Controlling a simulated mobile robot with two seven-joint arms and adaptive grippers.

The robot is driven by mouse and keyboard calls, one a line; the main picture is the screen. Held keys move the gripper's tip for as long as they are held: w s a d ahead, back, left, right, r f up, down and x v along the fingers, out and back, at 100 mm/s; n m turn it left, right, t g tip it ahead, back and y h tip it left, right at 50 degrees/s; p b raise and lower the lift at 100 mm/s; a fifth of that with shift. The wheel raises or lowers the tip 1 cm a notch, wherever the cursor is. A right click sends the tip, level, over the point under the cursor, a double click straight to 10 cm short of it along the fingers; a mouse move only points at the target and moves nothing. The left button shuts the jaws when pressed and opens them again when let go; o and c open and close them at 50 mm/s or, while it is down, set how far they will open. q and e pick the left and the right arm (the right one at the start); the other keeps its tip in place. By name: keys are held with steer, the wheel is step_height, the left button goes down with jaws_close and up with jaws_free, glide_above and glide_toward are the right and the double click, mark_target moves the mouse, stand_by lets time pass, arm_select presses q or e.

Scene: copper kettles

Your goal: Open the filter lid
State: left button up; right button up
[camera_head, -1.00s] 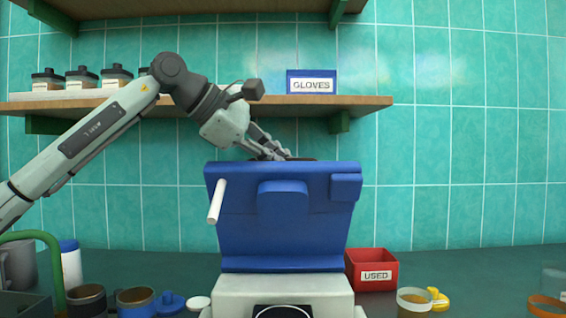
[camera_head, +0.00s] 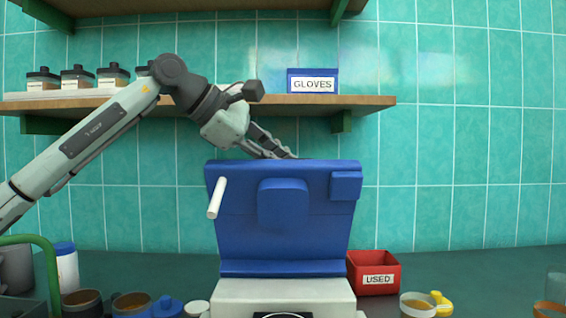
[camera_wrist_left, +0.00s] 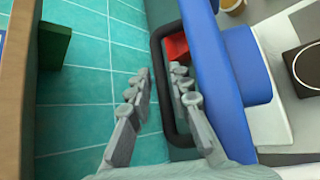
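The filter lid (camera_head: 280,225) is a blue panel standing raised above a white machine (camera_head: 285,292); a white bar (camera_head: 216,199) sticks out at its left side. The lid also shows edge-on in the left wrist view (camera_wrist_left: 218,85), with a black loop handle (camera_wrist_left: 156,50) on its wall-facing side. My left gripper (camera_head: 282,154) reaches behind the lid's top edge in the head view. In the left wrist view its fingers (camera_wrist_left: 160,80) are apart, one left of the loop and one overlapping its opening; I cannot tell whether they touch it. My right gripper is not in view.
A shelf (camera_head: 200,104) with a blue GLOVES box (camera_head: 313,73) and jars runs behind my left arm. A red USED bin (camera_head: 374,262) stands right of the machine. Cups and a blue item (camera_head: 160,306) are at the lower left; a cup (camera_head: 417,305) is at the lower right.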

arm_select(q)
steer(key=v, duration=1.2)
stand_by(0.4)
